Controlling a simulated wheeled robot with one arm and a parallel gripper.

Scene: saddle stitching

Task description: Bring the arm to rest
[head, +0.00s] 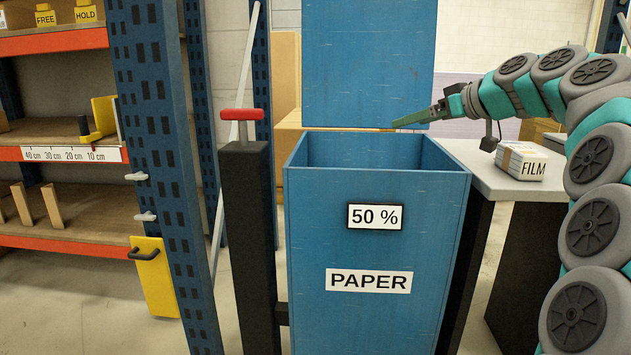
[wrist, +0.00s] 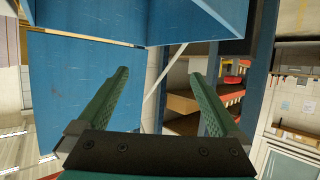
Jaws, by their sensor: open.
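My gripper (head: 415,118) is at the right in the head view, above the open top of a blue bin labelled PAPER (head: 375,228). Its fingers point left. In the wrist view my gripper (wrist: 165,95) shows two green fingers spread apart with nothing between them. The blue bin fills the upper left of that view (wrist: 85,85). The bin's lid (head: 368,60) stands raised behind the opening. A sign on the bin reads 50 %. The inside bottom of the bin is hidden.
A white package labelled FILM (head: 521,161) lies on a grey table (head: 480,172) right of the bin. A dark post with a red T-handle (head: 243,115) stands left of the bin. A shelf rack with a blue upright (head: 160,150) is at the left. Bare floor shows between them.

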